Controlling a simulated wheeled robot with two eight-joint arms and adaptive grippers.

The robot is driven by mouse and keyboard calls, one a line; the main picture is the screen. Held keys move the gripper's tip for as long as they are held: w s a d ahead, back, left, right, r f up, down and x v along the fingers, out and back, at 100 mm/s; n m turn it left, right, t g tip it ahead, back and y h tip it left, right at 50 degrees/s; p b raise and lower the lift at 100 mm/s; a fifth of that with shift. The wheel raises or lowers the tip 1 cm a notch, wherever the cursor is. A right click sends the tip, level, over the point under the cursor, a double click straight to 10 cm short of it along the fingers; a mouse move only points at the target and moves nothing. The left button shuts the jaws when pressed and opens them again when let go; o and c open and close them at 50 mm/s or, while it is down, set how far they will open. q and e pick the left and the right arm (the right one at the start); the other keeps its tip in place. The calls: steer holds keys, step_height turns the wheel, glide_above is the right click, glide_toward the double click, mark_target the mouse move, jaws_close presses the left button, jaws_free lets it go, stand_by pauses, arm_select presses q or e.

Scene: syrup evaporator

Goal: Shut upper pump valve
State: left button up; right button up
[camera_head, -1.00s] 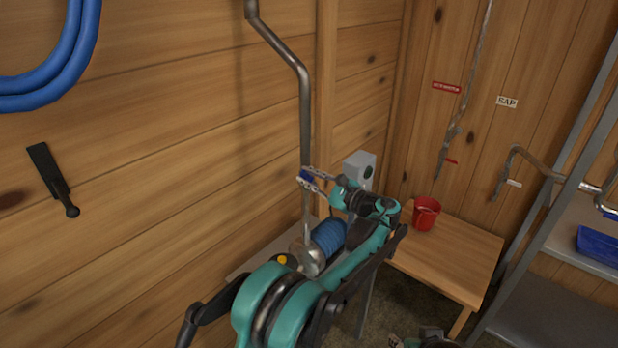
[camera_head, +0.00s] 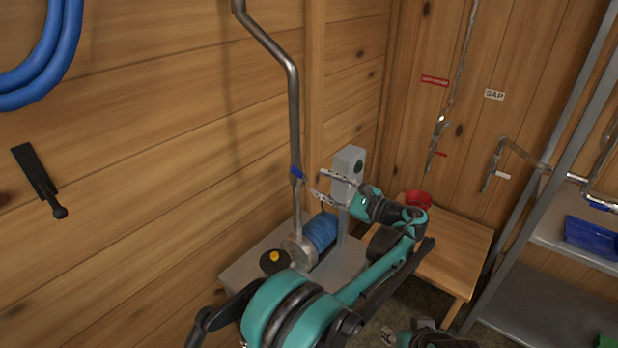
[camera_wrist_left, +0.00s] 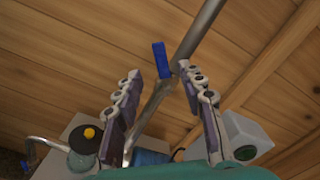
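The upper pump valve shows as a small blue handle (camera_head: 297,173) on the vertical metal pipe (camera_head: 294,110) above the pump (camera_head: 320,233). In the left wrist view the blue handle (camera_wrist_left: 161,60) stands up beside the pipe, just beyond the gap between my fingertips. My left gripper (camera_head: 317,183) is open and empty, a little to the right of the handle, with its fingers pointing at the pipe. It also shows open in the left wrist view (camera_wrist_left: 159,72). My right gripper (camera_head: 389,338) only partly shows at the bottom edge, and its fingers are unclear.
A grey box (camera_head: 349,163) stands behind the pump, close to my left gripper. A red bucket (camera_head: 418,199) is on the wooden table (camera_head: 455,250). A metal shelf (camera_head: 530,290) stands at the right. The plank wall is close behind the pipe.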

arm_select(q)
steer(key=v, duration=0.3)
